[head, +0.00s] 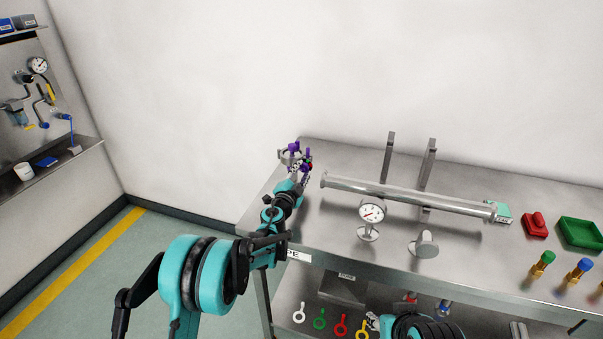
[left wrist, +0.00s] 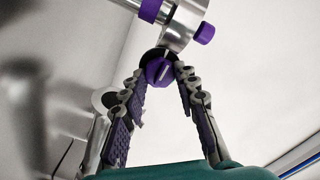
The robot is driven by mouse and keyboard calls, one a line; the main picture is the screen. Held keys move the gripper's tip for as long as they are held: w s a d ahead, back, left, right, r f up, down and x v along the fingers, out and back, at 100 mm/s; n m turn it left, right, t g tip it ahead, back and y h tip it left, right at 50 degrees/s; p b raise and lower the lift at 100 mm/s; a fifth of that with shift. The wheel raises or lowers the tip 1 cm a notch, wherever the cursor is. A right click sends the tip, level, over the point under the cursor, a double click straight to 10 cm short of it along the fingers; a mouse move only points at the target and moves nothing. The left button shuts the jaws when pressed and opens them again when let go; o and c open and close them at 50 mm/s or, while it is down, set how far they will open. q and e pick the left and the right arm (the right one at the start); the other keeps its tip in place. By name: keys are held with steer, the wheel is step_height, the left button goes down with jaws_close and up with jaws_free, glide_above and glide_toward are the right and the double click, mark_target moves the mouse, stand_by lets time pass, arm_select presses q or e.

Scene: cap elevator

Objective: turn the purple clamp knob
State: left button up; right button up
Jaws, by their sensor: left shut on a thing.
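The purple clamp knob (left wrist: 158,72) sits between the fingertips of my left gripper (left wrist: 160,78) in the left wrist view, with a pale slot line across its face. The gripper is shut on it. A metal clamp body (left wrist: 183,28) with further purple parts lies just beyond. In the head view my left gripper (head: 304,176) reaches the purple and metal clamp (head: 290,155) at the bench's far left corner; the fingers and the held knob are small and partly hidden there. My right gripper does not show; only part of my right arm is at the bottom edge.
A steel bench (head: 350,161) holds a long metal pipe (head: 400,194), a dial gauge (head: 371,213), a red block (head: 535,225) and a green tray (head: 580,233). Several coloured ring tags (head: 341,326) are at the lower shelf. Two upright posts stand behind the pipe.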

arm_select(q)
steer(key=shift+n, duration=0.7)
steer(key=o, duration=1.2)
steer(key=shift+c, duration=0.2)
steer(key=v, duration=1.2)
